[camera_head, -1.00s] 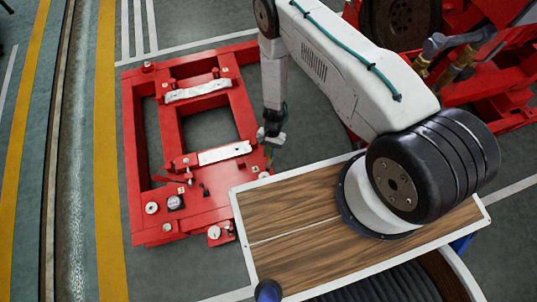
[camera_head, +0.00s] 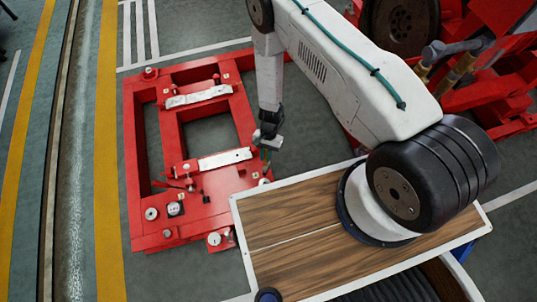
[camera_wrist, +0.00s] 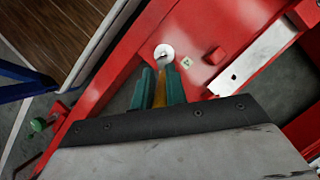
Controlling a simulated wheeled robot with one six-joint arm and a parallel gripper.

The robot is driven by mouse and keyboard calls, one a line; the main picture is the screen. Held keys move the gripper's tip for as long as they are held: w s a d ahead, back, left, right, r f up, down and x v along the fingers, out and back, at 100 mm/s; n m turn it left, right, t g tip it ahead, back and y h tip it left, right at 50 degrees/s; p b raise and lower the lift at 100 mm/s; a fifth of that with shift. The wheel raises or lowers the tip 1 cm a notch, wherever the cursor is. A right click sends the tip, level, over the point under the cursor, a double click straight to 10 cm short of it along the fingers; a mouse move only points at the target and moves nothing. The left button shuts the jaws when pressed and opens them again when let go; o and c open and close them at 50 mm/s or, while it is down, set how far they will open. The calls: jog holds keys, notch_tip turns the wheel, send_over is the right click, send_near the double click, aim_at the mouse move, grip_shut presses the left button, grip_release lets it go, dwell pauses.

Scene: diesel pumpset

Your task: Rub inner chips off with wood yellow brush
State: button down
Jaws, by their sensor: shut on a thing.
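My gripper (camera_wrist: 161,77) has green fingers and is shut on the yellow wood brush (camera_wrist: 160,90), a narrow strip between them. The brush's far end is close to a white round piece (camera_wrist: 164,51) on the red frame; I cannot tell whether it touches. In the head view my gripper (camera_head: 266,153) hangs over the right side of the red frame (camera_head: 240,108), near the wooden tabletop's corner. The brush is too small to make out clearly there. I cannot make out any chips in either view.
The wooden tabletop (camera_head: 290,222) with a white rim lies close to the frame's right side. White plates (camera_head: 224,158) and small fittings (camera_head: 174,208) stand on the frame. Red machinery (camera_head: 490,90) is at the upper right. Open floor lies left of the frame.

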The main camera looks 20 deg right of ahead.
jog(key=a, duration=1)
jog(key=shift+a, duration=0.15)
